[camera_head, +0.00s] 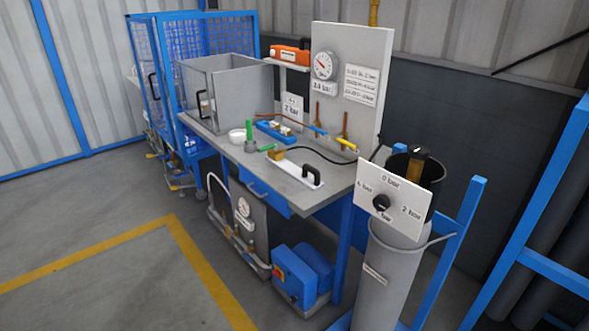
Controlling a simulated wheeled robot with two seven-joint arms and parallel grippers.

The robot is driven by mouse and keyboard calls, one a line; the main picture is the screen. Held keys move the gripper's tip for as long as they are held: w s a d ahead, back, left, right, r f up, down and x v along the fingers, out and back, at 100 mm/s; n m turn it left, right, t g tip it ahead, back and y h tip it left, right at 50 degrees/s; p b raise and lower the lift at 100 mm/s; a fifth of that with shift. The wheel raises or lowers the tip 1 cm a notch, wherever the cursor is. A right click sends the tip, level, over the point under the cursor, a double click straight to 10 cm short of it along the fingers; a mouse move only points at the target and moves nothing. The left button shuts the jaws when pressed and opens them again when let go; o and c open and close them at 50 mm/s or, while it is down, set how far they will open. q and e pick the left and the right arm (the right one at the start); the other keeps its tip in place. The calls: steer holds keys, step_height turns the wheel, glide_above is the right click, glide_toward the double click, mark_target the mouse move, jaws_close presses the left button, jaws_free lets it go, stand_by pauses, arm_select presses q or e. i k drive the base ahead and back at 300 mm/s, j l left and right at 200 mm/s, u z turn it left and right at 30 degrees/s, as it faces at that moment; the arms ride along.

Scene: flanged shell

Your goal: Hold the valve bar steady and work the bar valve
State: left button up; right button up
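A grey gas cylinder (385,275) stands upright at the right. A white plate (398,204) with bar markings, "0 bar" and "2 bar" among them, sits at its top with a black round knob (381,203). Behind the plate is a dark collar (436,176) with a brass-coloured piece (420,158) in it. On the bench lies a light bar-shaped plate (298,174) with a black handle (312,174) and a brass block (276,154) at its far end. I cannot tell which of these is the valve bar. Neither of my grippers is in view.
The workbench (240,157) carries a grey open box (225,90), a white cup (237,136), a green upright part (249,132) and hoses. A gauge panel (350,115) stands at its back. A blue machine (300,275) sits below. Floor at left is clear.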

mark_target(274, 145)
steer(key=i+j+z, duration=0.15)
steer(key=z, duration=0.55)
steer(key=i+j+z, duration=0.2)
steer(key=j, duration=0.2)
steer(key=j+z, duration=0.15)
steer(key=j, duration=0.25)
steer(key=i+j+z, duration=0.2)
steer(key=j, duration=0.25)
steer(key=j+z, duration=0.15)
steer(key=j, duration=0.3)
